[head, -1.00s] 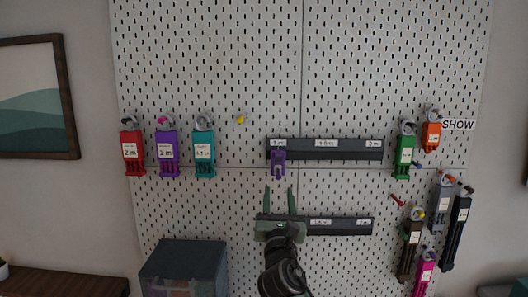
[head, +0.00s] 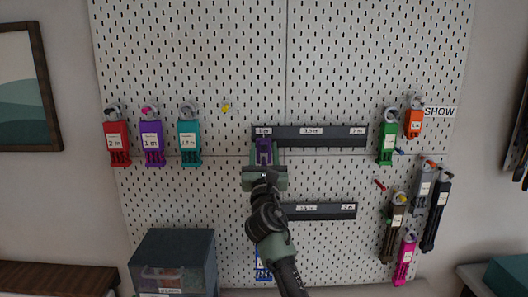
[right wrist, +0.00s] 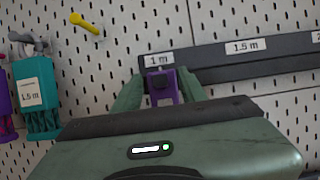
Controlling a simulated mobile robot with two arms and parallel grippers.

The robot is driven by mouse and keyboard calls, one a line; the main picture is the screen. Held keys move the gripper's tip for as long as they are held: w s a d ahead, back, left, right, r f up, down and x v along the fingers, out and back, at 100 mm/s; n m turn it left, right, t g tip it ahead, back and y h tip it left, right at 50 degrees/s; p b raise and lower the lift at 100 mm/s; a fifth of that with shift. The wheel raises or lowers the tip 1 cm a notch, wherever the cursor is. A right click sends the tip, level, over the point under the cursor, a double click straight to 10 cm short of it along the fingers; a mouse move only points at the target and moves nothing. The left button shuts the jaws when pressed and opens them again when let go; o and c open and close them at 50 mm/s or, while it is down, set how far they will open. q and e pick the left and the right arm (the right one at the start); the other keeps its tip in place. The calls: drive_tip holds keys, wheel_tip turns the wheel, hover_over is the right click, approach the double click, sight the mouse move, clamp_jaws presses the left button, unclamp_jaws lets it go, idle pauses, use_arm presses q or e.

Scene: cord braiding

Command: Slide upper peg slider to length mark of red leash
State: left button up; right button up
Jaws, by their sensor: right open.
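The upper rail (head: 335,141) is a dark bar on the pegboard with labels 1 m, 1.5 m and 2 m. A purple peg slider (head: 264,147) sits at its left end, under the 1 m label; it also shows in the right wrist view (right wrist: 163,85). My right gripper (head: 264,163) is open, with its fingers on either side of the slider; whether they touch it I cannot tell. The red leash (head: 116,143) hangs at the far left, with a 2 m tag. My left gripper is not in view.
A lower rail (head: 325,211) runs below, partly behind my right arm. Purple (head: 152,143) and teal (head: 189,142) leashes hang left; green (head: 387,143) and orange (head: 414,123) ones hang right. A dark box (head: 172,260) stands at lower left.

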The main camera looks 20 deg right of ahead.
clamp_jaws()
drive_tip(key=shift+f, duration=0.1)
idle(1.2)
